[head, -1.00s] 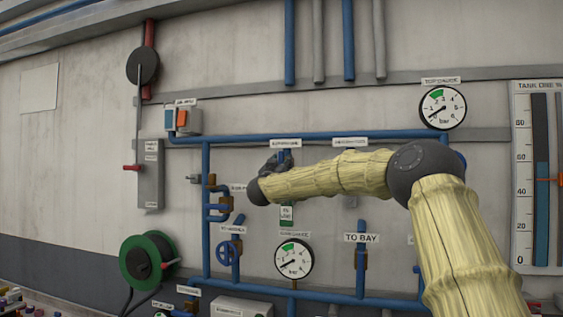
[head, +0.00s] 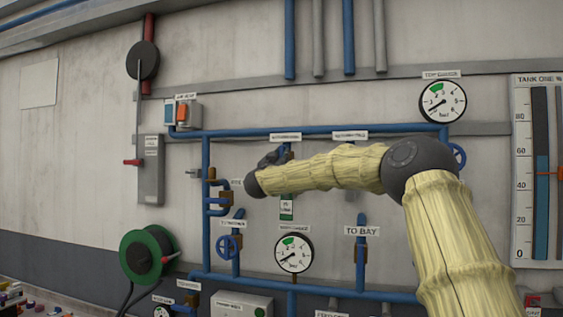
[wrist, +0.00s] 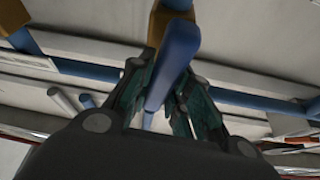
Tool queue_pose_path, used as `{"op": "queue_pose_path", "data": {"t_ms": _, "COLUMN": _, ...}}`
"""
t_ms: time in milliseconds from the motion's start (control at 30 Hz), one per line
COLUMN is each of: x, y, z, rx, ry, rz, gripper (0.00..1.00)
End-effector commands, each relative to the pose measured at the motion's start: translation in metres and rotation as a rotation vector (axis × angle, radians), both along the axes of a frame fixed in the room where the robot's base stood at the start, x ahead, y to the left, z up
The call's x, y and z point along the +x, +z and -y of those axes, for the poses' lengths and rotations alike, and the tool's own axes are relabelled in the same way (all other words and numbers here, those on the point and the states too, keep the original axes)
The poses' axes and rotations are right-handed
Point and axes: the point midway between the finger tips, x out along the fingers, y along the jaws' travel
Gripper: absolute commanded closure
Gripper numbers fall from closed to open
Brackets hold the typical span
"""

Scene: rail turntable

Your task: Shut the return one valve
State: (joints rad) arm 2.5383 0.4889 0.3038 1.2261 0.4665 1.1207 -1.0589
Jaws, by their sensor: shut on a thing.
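My gripper (wrist: 160,100) is shut on a blue valve lever (wrist: 174,62), which runs between its two fingers in the wrist view. The lever's far end meets a brass-coloured valve body (wrist: 170,18) at the top of that view. In the head view my gripper (head: 270,159) is at the wall pipework, just below a small white label (head: 286,137) too blurred to read with certainty. My own wrist and forearm hide most of the valve there, so its exact lever angle cannot be told.
A blue pipe (head: 380,131) runs across above my arm. Below are a round gauge (head: 294,254), a blue handwheel (head: 228,247) and the TO BAY valve (head: 361,254). A grey switch box (head: 151,170) and green hose reel (head: 148,255) are at left.

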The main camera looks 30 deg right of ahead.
Motion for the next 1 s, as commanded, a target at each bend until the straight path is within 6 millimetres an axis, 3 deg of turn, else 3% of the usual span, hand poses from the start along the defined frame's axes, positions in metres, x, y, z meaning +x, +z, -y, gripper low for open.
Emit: {"op": "queue_pose_path", "data": {"t_ms": 1000, "x": -0.0052, "y": -0.0083, "z": 0.0046, "rx": 0.607, "ry": -0.001, "rz": 0.709, "gripper": 1.0}}
